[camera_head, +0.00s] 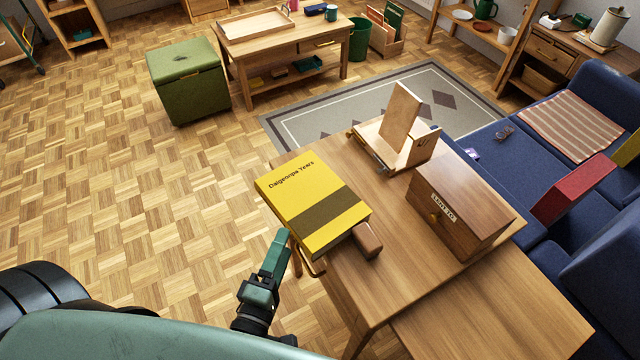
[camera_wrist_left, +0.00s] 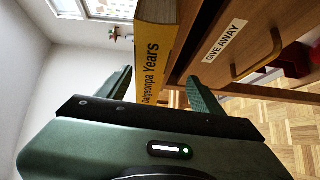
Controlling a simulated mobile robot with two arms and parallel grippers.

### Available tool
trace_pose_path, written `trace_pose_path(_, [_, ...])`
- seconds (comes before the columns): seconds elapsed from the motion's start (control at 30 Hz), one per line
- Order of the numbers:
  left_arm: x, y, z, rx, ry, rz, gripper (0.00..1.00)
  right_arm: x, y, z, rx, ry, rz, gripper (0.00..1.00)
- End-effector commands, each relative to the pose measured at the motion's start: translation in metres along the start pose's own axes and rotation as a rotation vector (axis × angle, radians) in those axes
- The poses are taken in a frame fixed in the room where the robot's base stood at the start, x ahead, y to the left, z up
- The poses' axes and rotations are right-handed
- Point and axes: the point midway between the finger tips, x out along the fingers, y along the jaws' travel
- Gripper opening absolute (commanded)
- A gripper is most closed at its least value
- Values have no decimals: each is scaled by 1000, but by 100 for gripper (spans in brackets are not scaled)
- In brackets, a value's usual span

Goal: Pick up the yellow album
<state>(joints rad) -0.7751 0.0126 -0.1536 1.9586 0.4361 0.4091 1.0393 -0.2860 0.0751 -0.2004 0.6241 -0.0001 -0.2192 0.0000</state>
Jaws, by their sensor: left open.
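The yellow album (camera_head: 305,190), with a dark olive band and the title "Dalgeonpa Years", lies flat on the wooden table (camera_head: 400,275), at its left edge. My left gripper (camera_head: 280,250) is open just off that edge, beside the album's near left side. In the left wrist view the album's yellow spine (camera_wrist_left: 150,72) shows between the two spread fingers of the gripper (camera_wrist_left: 163,88). Contact with the fingers cannot be made out. My right gripper is not in view.
A brown block (camera_head: 368,240) sits against the album's right side. A wooden box (camera_head: 465,205) and a wooden bookend stand (camera_head: 398,140) are farther along the table. A drawer labelled "GIVE AWAY" (camera_wrist_left: 225,40) is beside the gripper. Open floor lies left; a blue sofa (camera_head: 540,130) right.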

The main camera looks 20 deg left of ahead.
Motion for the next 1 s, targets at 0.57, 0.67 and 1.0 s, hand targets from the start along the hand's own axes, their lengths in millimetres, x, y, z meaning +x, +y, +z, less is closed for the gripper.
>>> trace_pose_path(0.57, [61, 11, -13, -34, 15, 28, 66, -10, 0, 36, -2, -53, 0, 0])
trace_pose_path(0.67, [72, 11, -13, -33, 14, 27, 66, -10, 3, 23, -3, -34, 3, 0])
trace_pose_path(1.0, [78, 9, -13, -32, 13, 24, 58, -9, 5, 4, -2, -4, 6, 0])
